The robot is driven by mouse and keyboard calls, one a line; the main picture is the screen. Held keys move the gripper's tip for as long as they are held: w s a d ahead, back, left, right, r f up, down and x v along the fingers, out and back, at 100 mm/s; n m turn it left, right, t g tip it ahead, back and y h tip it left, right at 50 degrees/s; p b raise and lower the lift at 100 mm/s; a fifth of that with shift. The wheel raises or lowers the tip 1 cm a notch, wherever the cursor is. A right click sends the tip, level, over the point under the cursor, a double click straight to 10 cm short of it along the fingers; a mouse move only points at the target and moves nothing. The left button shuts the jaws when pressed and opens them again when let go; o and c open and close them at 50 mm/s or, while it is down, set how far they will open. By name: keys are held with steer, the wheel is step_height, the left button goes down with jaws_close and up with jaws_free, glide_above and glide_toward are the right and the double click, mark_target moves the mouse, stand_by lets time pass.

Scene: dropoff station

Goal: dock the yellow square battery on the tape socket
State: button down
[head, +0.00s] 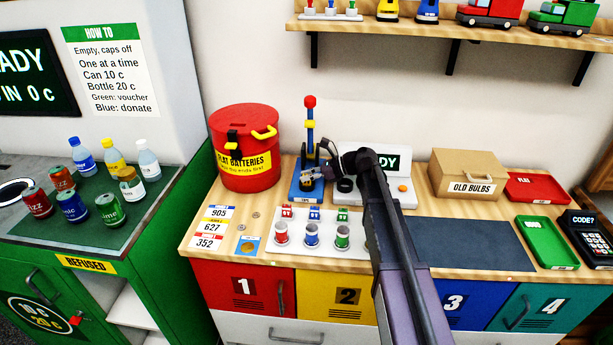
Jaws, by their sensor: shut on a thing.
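My gripper (311,174) reaches in from the right at the blue stand (305,190) with the tall red-knobbed post. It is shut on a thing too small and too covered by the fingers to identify. I cannot make out a yellow square battery as a separate thing. I cannot tell which thing is the tape socket.
A red flat-batteries bin (243,170) stands left of the blue stand. In front is a white tray (264,246) with red, blue and green pots. A dark mat (468,244), an old-bulbs box (466,175), red and green trays and a keypad lie right.

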steer(key=shift+f, duration=0.25)
steer(key=c, duration=0.9)
jaws_free()
steer(key=shift+o, duration=0.2)
steer(key=shift+d+r, duration=0.1)
steer(key=shift+p+v, duration=2)
steer(key=shift+v, duration=3.4)
steer(key=shift+r, duration=0.1)
